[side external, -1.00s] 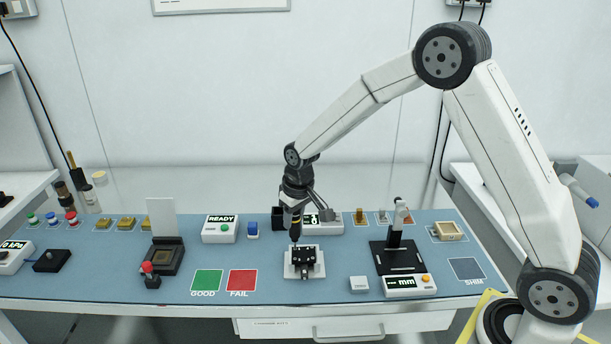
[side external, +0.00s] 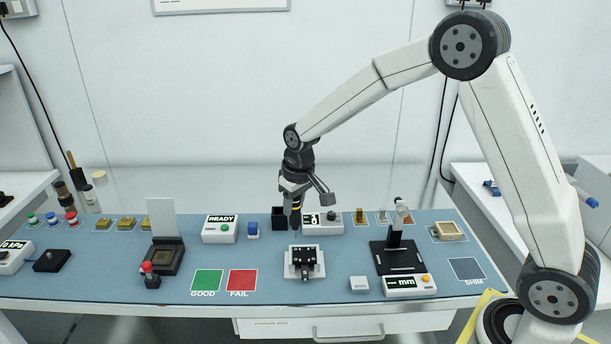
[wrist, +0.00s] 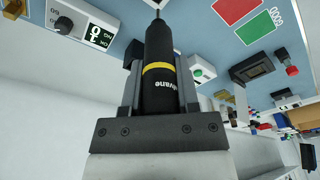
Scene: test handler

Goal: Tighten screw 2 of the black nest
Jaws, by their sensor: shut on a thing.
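My gripper (side external: 296,196) is shut on a black screwdriver with a yellow band (side external: 296,216). In the wrist view its handle (wrist: 160,85) sits between my jaws (wrist: 160,100), with the thin shank pointing away from me. The black nest (side external: 304,257) sits on a white plate (side external: 290,270) at the front middle of the bench. The screwdriver is above and behind the nest, apart from it, beside a black open box (side external: 279,217). The nest's screws are too small to tell apart in the side view.
A controller with a knob (side external: 322,223) stands right behind the nest; it shows in the wrist view (wrist: 80,20). A READY box (side external: 221,229), a socket with raised lid (side external: 164,257) and a black gauge stand (side external: 396,258) flank it. Blue mat is clear around the nest.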

